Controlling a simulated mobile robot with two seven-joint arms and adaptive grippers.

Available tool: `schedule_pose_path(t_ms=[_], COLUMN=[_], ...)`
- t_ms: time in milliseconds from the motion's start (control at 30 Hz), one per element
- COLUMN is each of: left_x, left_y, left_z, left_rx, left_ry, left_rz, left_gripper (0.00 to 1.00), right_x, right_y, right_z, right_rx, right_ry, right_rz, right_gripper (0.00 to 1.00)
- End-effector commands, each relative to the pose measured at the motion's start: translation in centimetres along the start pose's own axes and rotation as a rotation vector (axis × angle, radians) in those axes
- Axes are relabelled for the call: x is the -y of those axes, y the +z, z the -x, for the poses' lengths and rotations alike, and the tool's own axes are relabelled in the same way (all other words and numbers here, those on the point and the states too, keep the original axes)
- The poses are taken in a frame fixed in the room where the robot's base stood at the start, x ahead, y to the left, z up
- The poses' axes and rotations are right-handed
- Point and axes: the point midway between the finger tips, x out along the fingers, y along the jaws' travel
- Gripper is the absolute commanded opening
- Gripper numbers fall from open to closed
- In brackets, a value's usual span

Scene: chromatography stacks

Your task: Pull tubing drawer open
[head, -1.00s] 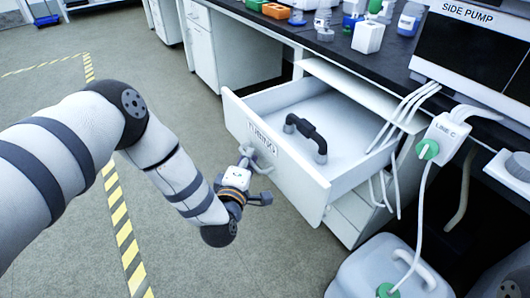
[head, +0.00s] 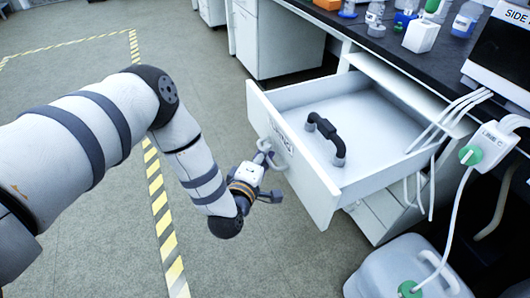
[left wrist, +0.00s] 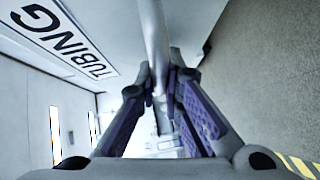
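The tubing drawer (head: 318,185) is white, juts well out from under the bench, and carries a partly hidden label on its front. Its front and "TUBING" label (left wrist: 65,42) show at the left in the left wrist view. My left gripper (head: 266,160) is at the light grey bar handle (head: 283,156) on the drawer front. In the left wrist view my fingers (left wrist: 160,75) are closed in on both sides of the bar (left wrist: 154,35); the exact contact is partly hidden. My right gripper is in neither view.
A dark arched object (head: 326,138) lies in the drawer. A white jug (head: 405,272) stands on the floor to its right, with white tubes (head: 440,125) hanging close by. Bottles stand on the dark bench (head: 390,48).

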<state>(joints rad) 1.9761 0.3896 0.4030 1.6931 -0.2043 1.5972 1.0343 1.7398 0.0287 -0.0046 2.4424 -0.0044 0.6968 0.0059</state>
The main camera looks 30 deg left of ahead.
Motion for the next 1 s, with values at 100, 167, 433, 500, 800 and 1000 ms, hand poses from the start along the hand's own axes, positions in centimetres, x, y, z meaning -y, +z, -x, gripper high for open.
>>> schedule_pose_path(t_ms=[100,167,433,500,800,1000], left_x=[0.0,0.0,0.1,0.1,0.1,0.1], left_y=[0.1,0.1,0.0,0.1,0.1,0.0], left_z=[0.0,0.0,0.5,1.8,9.6,11.9], left_rx=[0.001,0.001,0.0,0.002,0.002,0.0], left_ry=[-0.001,-0.001,-0.002,-0.004,-0.006,-0.003], left_rz=[-0.001,-0.001,-0.001,0.0,0.0,0.001], left_gripper=[0.29,0.29,0.29,0.29,0.29,0.29], right_x=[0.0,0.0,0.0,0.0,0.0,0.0], right_y=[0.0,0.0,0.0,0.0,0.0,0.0], right_z=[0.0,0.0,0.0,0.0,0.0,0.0], right_rx=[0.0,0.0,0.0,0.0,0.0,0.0], right_ry=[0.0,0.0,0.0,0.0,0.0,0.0], right_rz=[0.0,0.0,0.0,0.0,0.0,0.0], right_gripper=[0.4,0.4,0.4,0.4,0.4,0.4])
